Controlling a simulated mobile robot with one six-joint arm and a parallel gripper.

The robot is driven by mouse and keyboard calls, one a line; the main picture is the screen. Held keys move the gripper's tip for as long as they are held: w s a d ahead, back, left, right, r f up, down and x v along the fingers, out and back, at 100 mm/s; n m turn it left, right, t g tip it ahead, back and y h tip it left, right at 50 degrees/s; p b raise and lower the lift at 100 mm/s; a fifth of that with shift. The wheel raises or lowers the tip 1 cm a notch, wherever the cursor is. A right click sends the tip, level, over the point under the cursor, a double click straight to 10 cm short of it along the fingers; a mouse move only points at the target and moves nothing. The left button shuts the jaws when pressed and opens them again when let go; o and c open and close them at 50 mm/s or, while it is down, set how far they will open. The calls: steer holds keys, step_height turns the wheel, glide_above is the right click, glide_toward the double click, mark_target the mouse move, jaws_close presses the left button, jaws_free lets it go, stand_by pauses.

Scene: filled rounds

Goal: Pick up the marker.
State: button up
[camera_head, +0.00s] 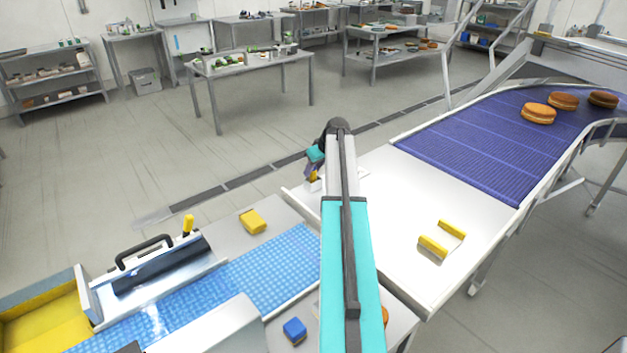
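I cannot make out a marker for certain. A small yellow upright piece (188,224) stands by the black-handled metal cover at the left; I cannot tell whether it is a marker. My arm reaches up the middle of the picture and bends down at its far end. My gripper (314,180) is small in view, low over the far left part of the white table (400,185). Something yellow and something white show at its tip. I cannot tell whether they are held, or whether the fingers are open. My arm hides part of the table.
A purple conveyor (480,140) bears filled rounds (538,114). A yellow bin (45,318) stands left.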

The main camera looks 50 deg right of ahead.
jaws_close()
steer(key=shift+r, duration=0.1)
step_height(320, 180, up, 8)
steer(key=b, duration=0.3)
steer(key=shift+r, duration=0.95)
steer(key=shift+s, duration=0.15)
